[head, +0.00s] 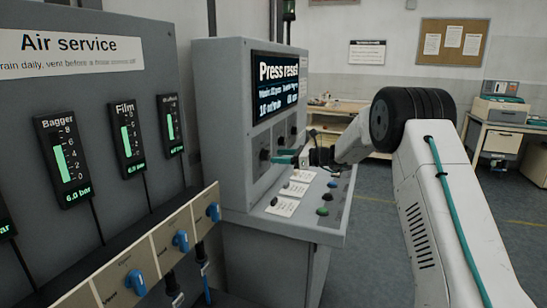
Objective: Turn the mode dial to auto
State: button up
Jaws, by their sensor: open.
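A grey control console stands at the middle, with a row of dark knobs on its upright face. The nearest dark knob (265,155) is right by my fingertips; its label is too small to read, so I cannot tell if it is the mode dial or where it points. Further dark knobs, one of them here (281,143), sit along the same face to the right. My gripper (285,157) has teal fingertips, is open, and reaches in from the right toward the nearest knob. I cannot tell whether the fingertips touch it.
The console's sloping desk (268,226) lies below my gripper, with white label plates (283,206), a green button (322,211) and a blue button (332,184). A screen (278,86) sits above. An air service panel (85,130) with blue knobs (181,240) stands at the left.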

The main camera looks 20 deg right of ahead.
jog(key=v, duration=0.4)
jog(key=shift+d, duration=0.15)
